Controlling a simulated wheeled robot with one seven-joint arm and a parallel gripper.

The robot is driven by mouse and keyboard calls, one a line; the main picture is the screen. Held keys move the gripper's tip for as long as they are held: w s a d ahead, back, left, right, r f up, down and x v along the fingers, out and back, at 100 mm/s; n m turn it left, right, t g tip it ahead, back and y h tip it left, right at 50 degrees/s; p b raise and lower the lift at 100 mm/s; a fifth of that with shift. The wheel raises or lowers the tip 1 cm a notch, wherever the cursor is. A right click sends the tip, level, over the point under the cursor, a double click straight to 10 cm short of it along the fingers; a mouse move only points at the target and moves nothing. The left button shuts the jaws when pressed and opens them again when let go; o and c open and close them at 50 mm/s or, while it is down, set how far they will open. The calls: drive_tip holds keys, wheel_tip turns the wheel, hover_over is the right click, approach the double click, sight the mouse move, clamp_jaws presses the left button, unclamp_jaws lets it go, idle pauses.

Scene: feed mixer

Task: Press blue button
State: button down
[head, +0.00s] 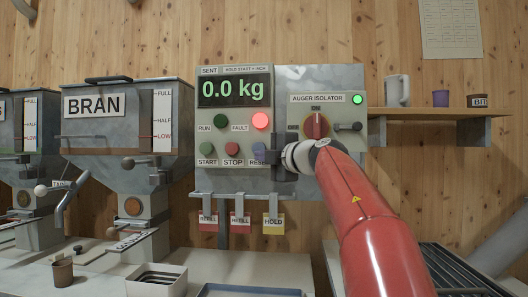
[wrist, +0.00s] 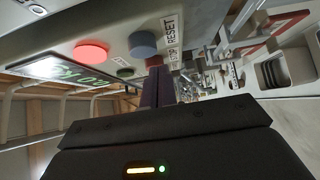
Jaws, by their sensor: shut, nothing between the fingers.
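The blue button (head: 258,150) is small and round, above a RESET label partly covered by my gripper. It is the rightmost of the lower row on the control panel (head: 207,122). In the wrist view the blue button (wrist: 143,43) looks grey-blue, beside the RESET lettering. My gripper (head: 277,156) is just right of the button in the head view. I see no contact with the button; the exact gap is unclear.
A green START button (head: 205,148) and a red STOP button (head: 232,149) sit to the left. A lit red FAULT lamp (head: 261,121) is above. The auger isolator's red knob (head: 316,125) is close on the right. Coloured tags (head: 273,224) hang below the panel.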

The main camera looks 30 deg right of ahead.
drive_tip(key=shift+w+d, duration=0.45)
drive_tip(key=shift+w, duration=0.35)
